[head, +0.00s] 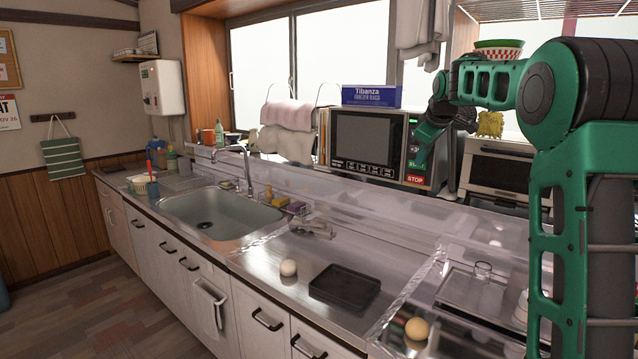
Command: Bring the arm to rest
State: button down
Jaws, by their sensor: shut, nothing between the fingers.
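My green arm (490,82) rises at the right of the head view, bends at the top and reaches left over the counter. My gripper (418,160) hangs at its end, pointing down and left in front of the right side of the microwave (366,142). It is small in view; it is shut and empty. I cannot tell how close it is to the microwave.
A steel counter holds a sink (222,216), a black tray (345,286), a white round thing (288,267) and a tan round thing (416,328). A clear raised ledge (380,215) runs behind. A toaster oven (496,168) stands right of the microwave. Floor at left is free.

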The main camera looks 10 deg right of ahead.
jog(key=s+a+f+m+g, duration=0.2)
jog(key=s+f, duration=0.5)
jog(key=s, duration=1)
jog(key=s+a+f+m+g+y, duration=0.1)
jog(key=s+a+f+m, duration=0.3)
jog(key=s, duration=1.3)
jog(key=s+a+f+m+g+y, duration=0.1)
jog(key=s+a+f+m+g, duration=0.3)
jog(key=s+f, duration=0.8)
jog(key=s+m, duration=0.2)
jog(key=s, duration=0.4)
jog(key=shift+m, duration=0.3)
jog(key=shift+w+f, duration=0.3)
jog(key=shift+w, duration=0.25)
jog(key=shift+d, duration=0.1)
